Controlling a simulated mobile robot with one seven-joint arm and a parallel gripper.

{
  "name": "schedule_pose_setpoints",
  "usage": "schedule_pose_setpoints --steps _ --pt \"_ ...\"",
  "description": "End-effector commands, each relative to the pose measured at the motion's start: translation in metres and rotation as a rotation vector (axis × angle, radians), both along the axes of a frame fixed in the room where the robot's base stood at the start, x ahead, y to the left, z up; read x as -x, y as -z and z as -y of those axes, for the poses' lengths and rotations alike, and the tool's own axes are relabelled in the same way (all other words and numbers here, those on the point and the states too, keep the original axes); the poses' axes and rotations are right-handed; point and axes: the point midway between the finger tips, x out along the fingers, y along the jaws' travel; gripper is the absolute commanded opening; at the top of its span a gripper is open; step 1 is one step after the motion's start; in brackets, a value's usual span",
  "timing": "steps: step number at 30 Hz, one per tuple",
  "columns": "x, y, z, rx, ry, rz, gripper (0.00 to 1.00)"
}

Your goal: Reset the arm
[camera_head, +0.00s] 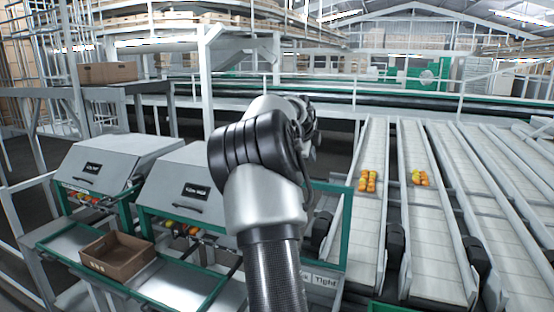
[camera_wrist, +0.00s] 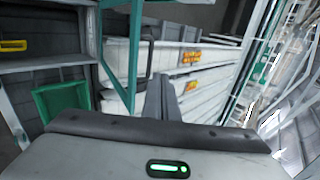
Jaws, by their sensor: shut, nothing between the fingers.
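My arm rises through the middle of the head view, bent at a joint in front of the machine frames, and it hides my gripper there. In the wrist view my gripper (camera_wrist: 161,90) shows as two slim grey fingers close together, shut and empty. The fingers are raised over open space and touch nothing that I can see.
An open cardboard box (camera_head: 117,256) sits on the green-edged bench at the left. Grey hooded bins (camera_head: 118,165) stand behind it. A railing (camera_head: 330,97) crosses the back.

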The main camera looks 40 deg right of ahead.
Motion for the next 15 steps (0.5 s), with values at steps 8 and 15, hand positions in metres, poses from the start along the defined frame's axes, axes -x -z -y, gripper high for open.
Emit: schedule_pose_setpoints --steps 8,15 --pt "0.001 -0.002 -0.004 -0.002 -0.012 -0.004 0.0" --pt "0.012 -0.022 -0.107 -0.03 -0.334 -0.127 0.0"
